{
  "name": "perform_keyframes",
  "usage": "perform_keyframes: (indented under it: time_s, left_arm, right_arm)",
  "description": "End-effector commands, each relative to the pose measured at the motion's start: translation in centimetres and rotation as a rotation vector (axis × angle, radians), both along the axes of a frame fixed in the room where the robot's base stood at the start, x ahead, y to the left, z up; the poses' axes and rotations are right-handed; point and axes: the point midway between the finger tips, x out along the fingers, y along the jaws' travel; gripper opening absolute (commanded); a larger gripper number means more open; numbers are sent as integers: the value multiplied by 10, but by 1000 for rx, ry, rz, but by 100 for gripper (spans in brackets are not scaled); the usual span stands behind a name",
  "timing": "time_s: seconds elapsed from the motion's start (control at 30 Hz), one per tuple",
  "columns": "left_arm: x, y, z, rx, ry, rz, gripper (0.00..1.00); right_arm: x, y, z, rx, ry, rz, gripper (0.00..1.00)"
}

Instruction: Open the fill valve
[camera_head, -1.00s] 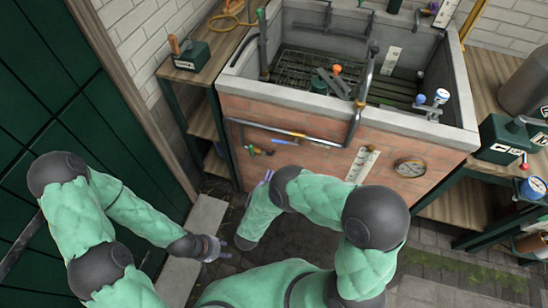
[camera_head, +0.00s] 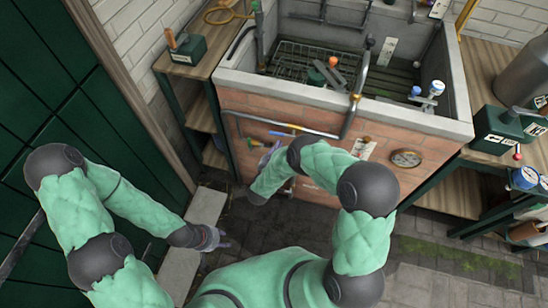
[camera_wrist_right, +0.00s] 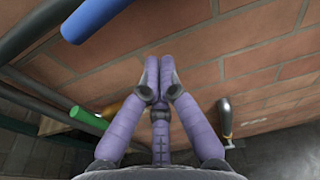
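On the front of the brick basin, a blue handle (camera_head: 286,127) lies along a grey pipe. A green-ended handle (camera_head: 254,143) with a brass-coloured part sits lower left of it. I cannot tell which is the fill valve. In the right wrist view the blue handle (camera_wrist_right: 95,18) is at upper left and the green handle (camera_wrist_right: 88,120) at lower left. My right gripper (camera_wrist_right: 160,65) is between and right of them, its purple fingertips together and empty, facing the bricks, touching neither handle. My left gripper (camera_head: 216,240) hangs low at left, fingers partly hidden.
The brick basin (camera_head: 440,124) has a grey rim and a wire rack inside. A gauge (camera_head: 406,158) is on its front. A side shelf (camera_head: 200,70) stands left, and a wooden shelf with green boxes (camera_head: 497,130) right. A grey bent pipe (camera_wrist_right: 225,115) is right of my fingers.

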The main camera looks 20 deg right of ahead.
Motion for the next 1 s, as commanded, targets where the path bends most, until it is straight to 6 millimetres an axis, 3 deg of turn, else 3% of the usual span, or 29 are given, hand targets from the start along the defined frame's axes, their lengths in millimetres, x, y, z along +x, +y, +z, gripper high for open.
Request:
perform_keyframes:
  time_s: [0.3, 0.83, 1.0]
  left_arm:
    - [0, 0, 0, 0, 0, 0, 40]
    - [0, 0, 0, 0, 0, 0, 40]
    - [0, 0, 2, 0, 0, 0, 40]
  right_arm:
    - [-2, 7, 33, -1, 0, 1, 0]
    - [-2, 9, 40, -1, 0, 0, 0]
    - [-1, 13, 54, -1, -3, 0, 0]
